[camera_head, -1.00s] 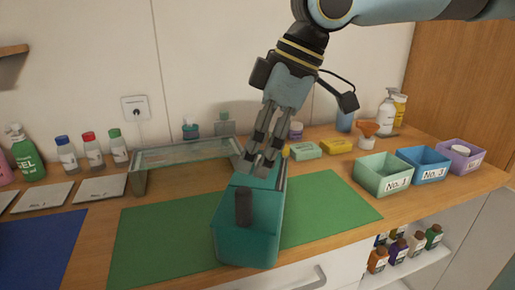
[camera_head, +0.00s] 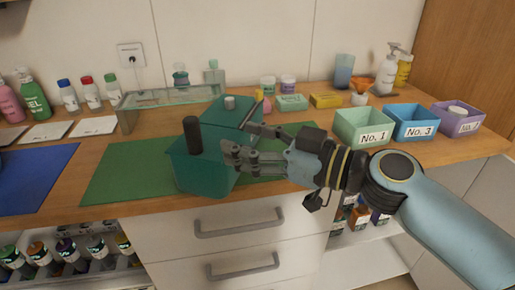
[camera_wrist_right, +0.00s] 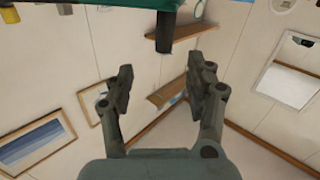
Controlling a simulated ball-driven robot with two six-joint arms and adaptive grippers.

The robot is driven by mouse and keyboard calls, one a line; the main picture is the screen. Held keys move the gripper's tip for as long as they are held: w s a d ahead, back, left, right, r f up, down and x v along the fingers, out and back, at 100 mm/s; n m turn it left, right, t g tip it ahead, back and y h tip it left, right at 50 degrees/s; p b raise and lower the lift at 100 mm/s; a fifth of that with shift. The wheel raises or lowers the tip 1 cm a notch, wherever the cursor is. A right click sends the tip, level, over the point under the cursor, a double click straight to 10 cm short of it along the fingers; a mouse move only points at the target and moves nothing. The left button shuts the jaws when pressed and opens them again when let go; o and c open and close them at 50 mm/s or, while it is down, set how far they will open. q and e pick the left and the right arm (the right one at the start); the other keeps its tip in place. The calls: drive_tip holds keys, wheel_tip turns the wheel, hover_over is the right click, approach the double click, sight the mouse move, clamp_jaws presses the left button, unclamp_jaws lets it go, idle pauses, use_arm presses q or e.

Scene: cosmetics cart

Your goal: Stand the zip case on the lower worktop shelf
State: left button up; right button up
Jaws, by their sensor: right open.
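A teal case-like box (camera_head: 205,178), probably the zip case, stands at the front of the green mat (camera_head: 120,175) on the worktop. A dark upright cylinder (camera_head: 192,134) rises at its left side, and a teal flap or second part (camera_head: 232,114) lies behind it. My right gripper (camera_head: 236,145) reaches in from the right, open, in front of the box's right side; I cannot tell if it touches. In the right wrist view the open jaws (camera_wrist_right: 160,68) hold nothing; the teal edge (camera_wrist_right: 100,5) and dark cylinder (camera_wrist_right: 164,32) show beyond them. My left gripper is out of view.
A low glass shelf (camera_head: 170,95) stands behind the mat at left. Bins No. 1 (camera_head: 363,127) and No. 3 (camera_head: 416,123) stand at right. Drawers (camera_head: 235,240) lie below the worktop, with bottles in open compartments (camera_head: 75,255) on both sides.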

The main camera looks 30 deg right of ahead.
sight(198, 131)
drive_tip(key=shift+m+t, duration=0.3)
drive_tip(key=shift+m, duration=0.6)
drive_tip(key=w+a+p, duration=0.1)
drive_tip(key=w+a, duration=0.1)
drive_tip(key=w+a+p, duration=0.1)
drive_tip(key=w+a, duration=0.1)
drive_tip(key=shift+w+a+f, duration=0.2)
drive_tip(key=shift+a, duration=0.05)
drive_tip(key=x, duration=0.1)
drive_tip(key=p+x, duration=0.1)
drive_tip(key=x, duration=0.1)
drive_tip(key=p+x, duration=0.1)
drive_tip(key=x, duration=0.1)
drive_tip(key=shift+w+d+f, duration=0.15)
drive_tip(key=shift+d+f, duration=0.05)
drive_tip(key=shift+d, duration=0.1)
drive_tip(key=shift+w+a+f, duration=0.15)
drive_tip(key=shift+w+a, duration=0.1)
drive_tip(key=shift+w, duration=0.1)
drive_tip(key=shift+c, duration=0.2)
clamp_jaws()
